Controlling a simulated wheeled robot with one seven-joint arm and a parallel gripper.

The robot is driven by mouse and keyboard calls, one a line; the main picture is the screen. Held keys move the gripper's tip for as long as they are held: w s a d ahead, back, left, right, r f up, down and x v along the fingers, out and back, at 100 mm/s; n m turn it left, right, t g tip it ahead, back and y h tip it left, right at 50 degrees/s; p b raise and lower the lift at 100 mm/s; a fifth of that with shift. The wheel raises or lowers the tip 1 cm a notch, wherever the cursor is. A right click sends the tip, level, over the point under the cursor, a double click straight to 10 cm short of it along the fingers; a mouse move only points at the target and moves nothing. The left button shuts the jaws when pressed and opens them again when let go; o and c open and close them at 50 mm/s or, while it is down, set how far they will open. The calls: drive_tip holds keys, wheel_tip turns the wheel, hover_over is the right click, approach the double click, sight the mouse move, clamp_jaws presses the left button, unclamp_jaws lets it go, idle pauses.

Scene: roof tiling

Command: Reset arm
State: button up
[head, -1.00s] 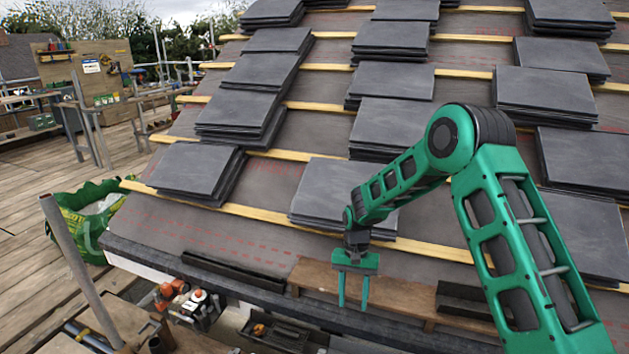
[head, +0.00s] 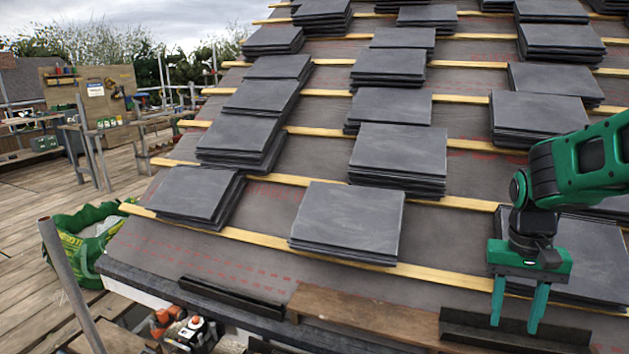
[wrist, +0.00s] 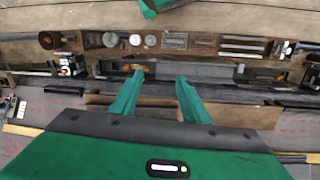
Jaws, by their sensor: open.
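My gripper (head: 519,306) is green, open and empty, at the right of the head view. Its two fingers point down, in front of a stack of dark slates (head: 590,258) near the lower right of the roof. In the wrist view my gripper (wrist: 158,88) shows its two fingers apart with nothing between them. The rest of my arm reaches out past the right edge of the head view.
Stacks of slates (head: 350,218) lie on yellow battens (head: 262,238) across the roof. A brown plank (head: 362,318) and dark trays (head: 232,297) lie along the eave. A green bag (head: 72,226) and wooden decking (head: 28,203) are at left.

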drive_tip(key=s+d+r+m+t+y, duration=0.1)
drive_tip(key=s+d, duration=0.1)
drive_tip(key=s, duration=1.5)
drive_tip(key=shift+d+r, duration=0.15)
drive_tip(key=shift+w+f, duration=0.25)
drive_tip(key=shift+w, duration=0.4)
